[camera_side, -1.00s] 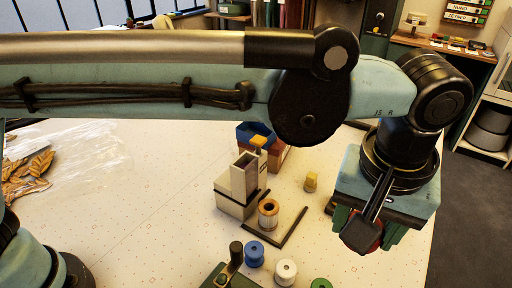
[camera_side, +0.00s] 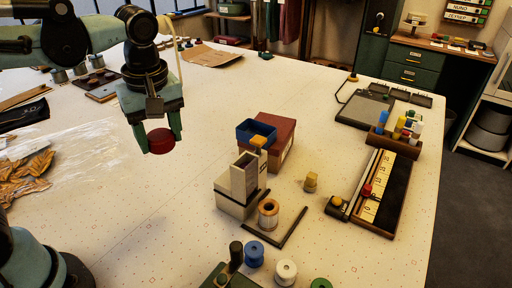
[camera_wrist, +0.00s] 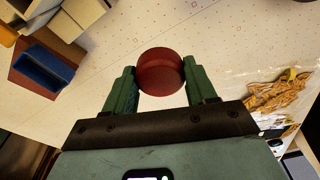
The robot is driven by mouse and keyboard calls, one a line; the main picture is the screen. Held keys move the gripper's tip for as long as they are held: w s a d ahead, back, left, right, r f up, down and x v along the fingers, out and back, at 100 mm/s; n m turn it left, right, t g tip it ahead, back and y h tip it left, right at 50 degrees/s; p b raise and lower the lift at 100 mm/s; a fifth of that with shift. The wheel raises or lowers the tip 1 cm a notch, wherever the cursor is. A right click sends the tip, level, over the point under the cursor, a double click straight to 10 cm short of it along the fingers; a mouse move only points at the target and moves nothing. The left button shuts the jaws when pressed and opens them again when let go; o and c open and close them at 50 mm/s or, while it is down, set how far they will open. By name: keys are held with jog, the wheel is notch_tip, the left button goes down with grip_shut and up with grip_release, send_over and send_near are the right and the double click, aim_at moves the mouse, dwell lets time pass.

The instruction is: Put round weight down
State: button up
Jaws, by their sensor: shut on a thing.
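The round weight (camera_side: 160,141) is a dark red disc-shaped piece. My gripper (camera_side: 158,138) is shut on it and holds it in the air over the left part of the table. In the wrist view the round weight (camera_wrist: 160,72) sits between the two green fingers of my gripper (camera_wrist: 160,84). The patterned tabletop (camera_side: 110,225) is below it, with a visible gap.
A clear plastic sheet (camera_side: 85,140) and brown leaf pieces (camera_side: 25,165) lie at left. A beige block-like device (camera_side: 240,187), a red box (camera_side: 283,146) and spools (camera_side: 254,253) stand at centre. A long ruled tray (camera_side: 385,195) lies at right.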

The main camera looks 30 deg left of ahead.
jog(key=s+a+f+n, duration=0.2)
jog(key=s+a, duration=0.1)
jog(key=a, duration=0.1)
send_over(134, 184)
notch_tip(134, 184, down, 12)
jog(key=shift+r, duration=0.25)
jog(key=shift+d+f, duration=0.1)
jog(key=shift+f, duration=1.9)
jog(key=o, duration=0.9)
jog(key=shift+f, duration=0.15)
jog(key=shift+c, duration=0.2)
jog(key=o, duration=0.4)
jog(key=shift+o, duration=0.2)
